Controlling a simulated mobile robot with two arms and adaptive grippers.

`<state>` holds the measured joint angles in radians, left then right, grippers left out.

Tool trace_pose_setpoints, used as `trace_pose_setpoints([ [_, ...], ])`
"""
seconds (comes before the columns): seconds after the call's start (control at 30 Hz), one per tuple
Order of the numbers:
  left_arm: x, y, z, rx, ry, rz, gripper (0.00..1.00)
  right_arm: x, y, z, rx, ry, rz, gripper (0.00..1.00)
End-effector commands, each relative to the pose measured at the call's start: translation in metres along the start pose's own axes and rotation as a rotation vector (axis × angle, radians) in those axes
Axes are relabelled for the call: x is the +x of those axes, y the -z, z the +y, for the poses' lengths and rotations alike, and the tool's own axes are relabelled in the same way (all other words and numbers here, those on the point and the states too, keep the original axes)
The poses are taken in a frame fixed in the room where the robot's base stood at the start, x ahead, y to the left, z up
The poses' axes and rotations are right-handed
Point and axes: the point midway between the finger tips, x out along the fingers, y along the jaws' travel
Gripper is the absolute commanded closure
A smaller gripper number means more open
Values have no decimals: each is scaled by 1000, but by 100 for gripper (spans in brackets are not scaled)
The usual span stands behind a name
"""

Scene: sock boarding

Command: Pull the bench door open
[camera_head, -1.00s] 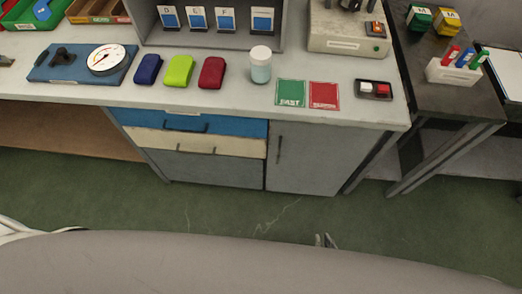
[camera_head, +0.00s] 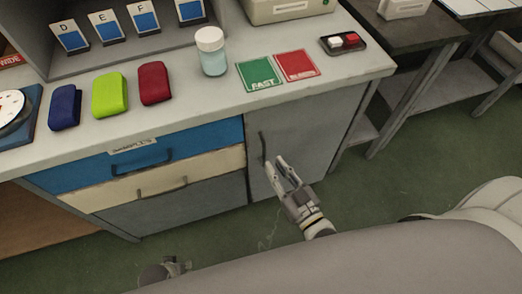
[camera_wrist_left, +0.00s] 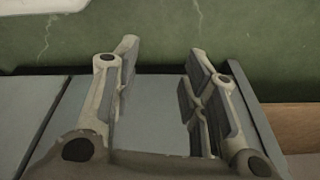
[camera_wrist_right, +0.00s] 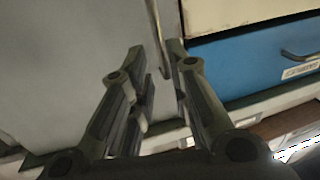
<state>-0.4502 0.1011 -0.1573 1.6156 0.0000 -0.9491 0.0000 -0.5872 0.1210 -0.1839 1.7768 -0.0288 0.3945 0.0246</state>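The bench door (camera_head: 305,150) is the grey panel under the bench's right end in the head view. It looks shut, flush with the front. Its dark upright handle (camera_head: 263,147) is near the door's left edge. My right gripper (camera_head: 284,166) is open, its fingertips just below and right of the handle. In the right wrist view the handle (camera_wrist_right: 156,35) runs between the open fingertips of my right gripper (camera_wrist_right: 155,54); I cannot tell whether they touch it. My left gripper (camera_head: 178,264) is low, away from the bench; the left wrist view shows it open and empty (camera_wrist_left: 162,55).
Left of the door are a blue drawer (camera_head: 150,155), a cream drawer (camera_head: 155,182) and a grey panel below. The bench top holds a jar (camera_head: 211,52), a green card (camera_head: 259,74) and a red card (camera_head: 297,65).

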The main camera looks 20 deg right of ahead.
Motion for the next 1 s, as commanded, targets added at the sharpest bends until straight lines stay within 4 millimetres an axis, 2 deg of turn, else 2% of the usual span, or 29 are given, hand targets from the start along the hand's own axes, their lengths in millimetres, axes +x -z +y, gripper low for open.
trace_pose_setpoints([
  [0.03, -2, 2, 0, 0, 1, 4, 60, 12, 0, 0, 1, -1, 5, 82],
  [0.2, -9, 9, -1, -1, 2, 10, 60, 43, 0, 0, 1, -1, 3, 82],
  [0.4, -17, 14, -1, -2, 2, 15, 60, 66, -1, 0, 2, 0, -1, 82],
  [0.77, -20, 17, -2, -2, 3, 17, 60, 72, -1, 0, 2, 0, -3, 82],
  [0.9, -20, 16, -2, -3, 3, 16, 60, 72, -1, 0, 2, 0, -3, 98],
  [1.0, -20, 16, -2, -3, 3, 16, 60, 72, -1, 0, 1, 0, -2, 100],
])
